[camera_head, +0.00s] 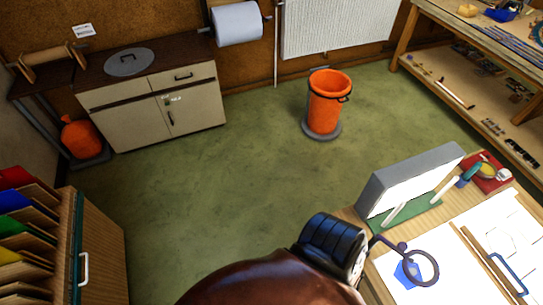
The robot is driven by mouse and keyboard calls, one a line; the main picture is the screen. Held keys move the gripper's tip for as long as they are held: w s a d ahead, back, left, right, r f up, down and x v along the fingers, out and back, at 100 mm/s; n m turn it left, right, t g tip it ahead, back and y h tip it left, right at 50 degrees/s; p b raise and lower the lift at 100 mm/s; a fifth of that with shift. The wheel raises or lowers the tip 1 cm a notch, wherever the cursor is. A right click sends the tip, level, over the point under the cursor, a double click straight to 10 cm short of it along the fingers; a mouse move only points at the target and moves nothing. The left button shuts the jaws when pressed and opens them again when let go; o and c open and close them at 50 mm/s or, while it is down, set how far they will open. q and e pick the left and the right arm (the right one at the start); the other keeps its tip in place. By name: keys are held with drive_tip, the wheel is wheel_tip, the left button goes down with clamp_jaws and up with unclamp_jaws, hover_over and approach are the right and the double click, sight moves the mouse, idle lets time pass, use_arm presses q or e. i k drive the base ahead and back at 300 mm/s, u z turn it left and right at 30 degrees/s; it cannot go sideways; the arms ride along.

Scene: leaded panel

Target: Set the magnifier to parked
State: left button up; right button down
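The magnifier is a round, dark-rimmed lens (435,277) on a curved dark arm. It is at the lower right, over the white lit top of the workbench (385,287). A blue glass piece (405,272) shows at its left side, partly through the lens. The magnifier's arm runs up and left to the bench's left edge, close to a black ribbed part (330,245); its mount is not clear. No parked mark or rest for it can be made out. Neither of my grippers shows in this view.
A brown rounded shape (270,282) fills the bottom middle. A grey-framed light panel (415,183) stands at the bench's back, with tools and a red box (490,180) beside it. An orange bucket (328,100) stands behind. The green floor (210,180) between is clear.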

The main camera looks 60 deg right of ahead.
sight(402, 247)
drive_tip(key=z, duration=3.95)
